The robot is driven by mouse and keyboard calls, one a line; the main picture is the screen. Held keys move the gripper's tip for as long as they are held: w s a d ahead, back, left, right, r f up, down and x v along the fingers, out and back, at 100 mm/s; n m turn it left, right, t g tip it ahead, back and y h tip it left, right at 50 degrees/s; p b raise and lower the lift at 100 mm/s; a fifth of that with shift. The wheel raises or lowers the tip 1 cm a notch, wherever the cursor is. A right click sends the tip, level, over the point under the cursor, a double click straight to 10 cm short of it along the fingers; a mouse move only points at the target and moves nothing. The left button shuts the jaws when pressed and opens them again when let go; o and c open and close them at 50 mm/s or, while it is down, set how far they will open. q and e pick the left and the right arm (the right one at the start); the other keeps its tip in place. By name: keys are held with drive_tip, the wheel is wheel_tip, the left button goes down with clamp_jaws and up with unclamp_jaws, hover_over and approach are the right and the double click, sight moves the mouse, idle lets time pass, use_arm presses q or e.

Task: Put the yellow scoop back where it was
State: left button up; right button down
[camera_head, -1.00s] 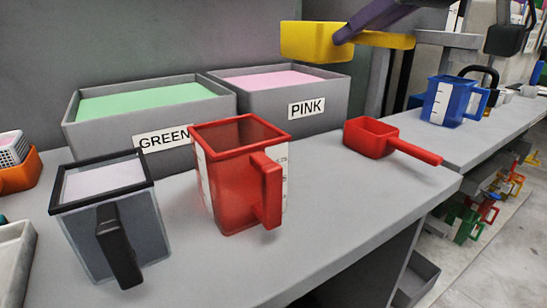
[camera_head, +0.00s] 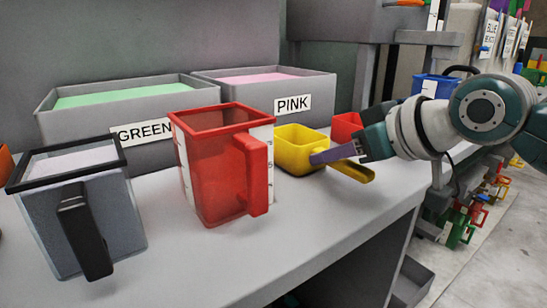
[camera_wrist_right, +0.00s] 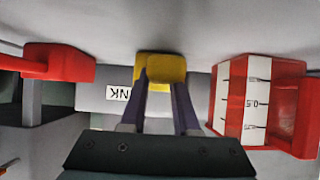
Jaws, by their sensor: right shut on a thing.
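The yellow scoop (camera_head: 295,152) is at the counter between the red measuring jug and the red scoop, below the PINK bin. Its handle points right and toward the front. I cannot tell whether its base touches the counter. My right gripper (camera_head: 328,156), with purple fingers, is shut on the yellow scoop at its handle. In the right wrist view the yellow scoop (camera_wrist_right: 162,68) shows at the far end of the fingers (camera_wrist_right: 163,90). The red scoop (camera_head: 346,126) is partly hidden behind my right gripper. My left gripper is out of view.
The red jug (camera_head: 212,170) stands close to the left of the yellow scoop. A grey jug (camera_head: 90,225) stands further left. The GREEN bin (camera_head: 90,129) and PINK bin (camera_head: 320,95) stand behind. The counter front is clear. A blue jug (camera_head: 432,86) is behind my arm.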

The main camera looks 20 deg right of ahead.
drive_tip(key=shift+f, duration=0.15)
drive_tip(key=c, duration=0.7)
unclamp_jaws()
drive_tip(key=shift+o, duration=0.2)
drive_tip(key=shift+s+d+r, duration=0.1)
drive_tip(key=shift+s+r, duration=0.05)
drive_tip(key=shift+r, duration=0.2)
drive_tip(key=p+v, duration=0.3)
drive_tip(key=v, duration=0.8)
drive_tip(key=s+a+f+g+h, duration=0.1)
drive_tip(key=s+f+g, duration=0.1)
drive_tip(key=s+f, duration=0.2)
drive_tip(key=s+a+f+m+g+h, duration=0.1)
drive_tip(key=s+f, duration=0.4)
drive_tip(key=s, duration=0.6)
drive_tip(key=s+a+f+m+g+h, duration=0.1)
drive_tip(key=s+a+f+g, duration=0.2)
drive_tip(key=s, duration=0.4)
drive_tip(key=shift+s+f+g+h, duration=0.2)
drive_tip(key=shift+f+g+h, duration=0.2)
drive_tip(key=shift+f+g, duration=0.4)
